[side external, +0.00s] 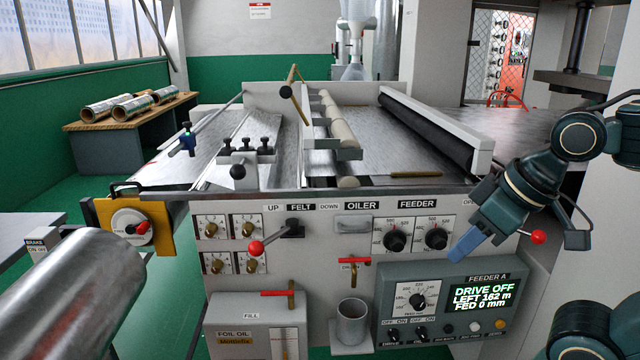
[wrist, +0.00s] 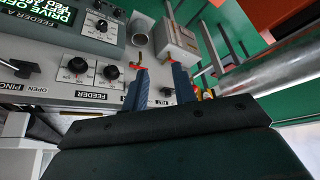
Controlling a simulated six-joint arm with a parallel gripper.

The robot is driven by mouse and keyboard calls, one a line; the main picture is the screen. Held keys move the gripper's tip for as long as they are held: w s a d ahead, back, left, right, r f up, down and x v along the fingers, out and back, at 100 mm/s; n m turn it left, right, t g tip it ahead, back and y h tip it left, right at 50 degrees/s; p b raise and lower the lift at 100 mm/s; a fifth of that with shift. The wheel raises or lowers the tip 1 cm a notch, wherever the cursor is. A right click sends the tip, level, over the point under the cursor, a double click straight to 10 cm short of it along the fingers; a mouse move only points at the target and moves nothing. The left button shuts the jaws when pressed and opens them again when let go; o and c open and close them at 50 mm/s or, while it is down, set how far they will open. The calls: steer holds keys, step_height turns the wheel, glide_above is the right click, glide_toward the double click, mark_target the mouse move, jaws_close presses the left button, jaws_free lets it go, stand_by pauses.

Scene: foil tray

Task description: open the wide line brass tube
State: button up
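I cannot tell for certain which part is the wide line brass tube. A brass tap with a red handle (side external: 354,262) is on the front panel below the oiler label, and a second red-handled brass tap (side external: 291,292) stands on the foil oil box. My gripper (side external: 459,252) is in front of the panel's right part, pointing down-left. In the wrist view my gripper (wrist: 158,80) has its two blue fingers apart with nothing held between them.
The Feeder A box (side external: 440,300) shows DRIVE OFF, below my gripper. A metal cup (side external: 351,322) stands left of it. A red-ball lever (side external: 257,247) sticks out of the panel. A large metal roll (side external: 70,300) is at front left. A brass-coloured bar (side external: 415,174) lies on the deck.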

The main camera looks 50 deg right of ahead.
steer(key=o, duration=0.3)
steer(key=shift+w+r, duration=0.2)
steer(key=shift+w, duration=0.15)
steer(key=shift+o, duration=0.2)
steer(key=m+t+h, duration=0.7)
steer(key=m+h, duration=0.2)
steer(key=h, duration=0.4)
glide_toward(286, 93)
steer(key=v, duration=0.3)
steer(key=shift+s, duration=0.1)
steer(key=x, duration=1.3)
steer(key=shift+w+d, duration=0.25)
steer(key=shift+w, duration=0.1)
jaws_close()
